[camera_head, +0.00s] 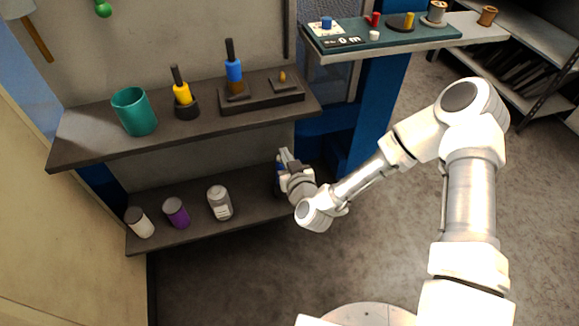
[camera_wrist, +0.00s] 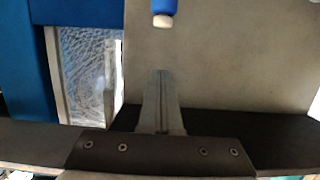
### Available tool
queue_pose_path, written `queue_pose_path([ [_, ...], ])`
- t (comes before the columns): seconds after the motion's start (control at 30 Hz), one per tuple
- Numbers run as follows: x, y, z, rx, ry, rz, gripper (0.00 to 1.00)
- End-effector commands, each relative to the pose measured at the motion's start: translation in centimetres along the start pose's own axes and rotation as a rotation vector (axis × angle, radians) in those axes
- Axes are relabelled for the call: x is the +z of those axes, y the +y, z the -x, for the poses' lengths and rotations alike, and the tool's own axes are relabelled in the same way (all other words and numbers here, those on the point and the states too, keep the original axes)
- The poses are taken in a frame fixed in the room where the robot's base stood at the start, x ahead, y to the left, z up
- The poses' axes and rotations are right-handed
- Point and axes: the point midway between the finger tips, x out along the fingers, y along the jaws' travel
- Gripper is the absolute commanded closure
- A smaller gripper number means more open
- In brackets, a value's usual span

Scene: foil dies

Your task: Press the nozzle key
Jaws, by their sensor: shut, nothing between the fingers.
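My gripper (camera_head: 284,158) is over the right end of the lower shelf. In the wrist view its closed fingers (camera_wrist: 160,76) point up the picture and hold nothing. A blue item with a white tip (camera_wrist: 162,20) shows at the top edge of the wrist view, beyond the fingertips and apart from them in the picture. The tip may be a nozzle key, but no marking shows. In the head view a bit of blue (camera_head: 279,167) shows beside my gripper, which hides most of it.
The lower shelf (camera_head: 180,243) also holds a white can (camera_head: 139,223), a purple can (camera_head: 176,213) and a grey-white container (camera_head: 220,203). The upper shelf (camera_head: 85,147) above carries a teal cup (camera_head: 134,112) and handled tools. A blue post (camera_head: 372,115) stands to the right.

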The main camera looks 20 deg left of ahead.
Motion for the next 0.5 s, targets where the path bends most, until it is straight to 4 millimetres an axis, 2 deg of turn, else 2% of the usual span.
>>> queue_pose_path([
  [0.1, 0.2, 0.1, -2.6, 0.002, 0.003, -0.002, 1.00],
  [0.17, 0.8, 0.1, -3.5, 0.001, -0.001, -0.002, 1.00],
  [0.2, 1.7, 0.1, -3.5, 0.001, -0.004, -0.004, 1.00],
  [0.3, 2.8, 0.1, -3.7, 0.002, -0.002, -0.003, 1.00],
  [0.5, 3.8, 0.0, -4.0, 0.002, 0.000, -0.002, 1.00],
])
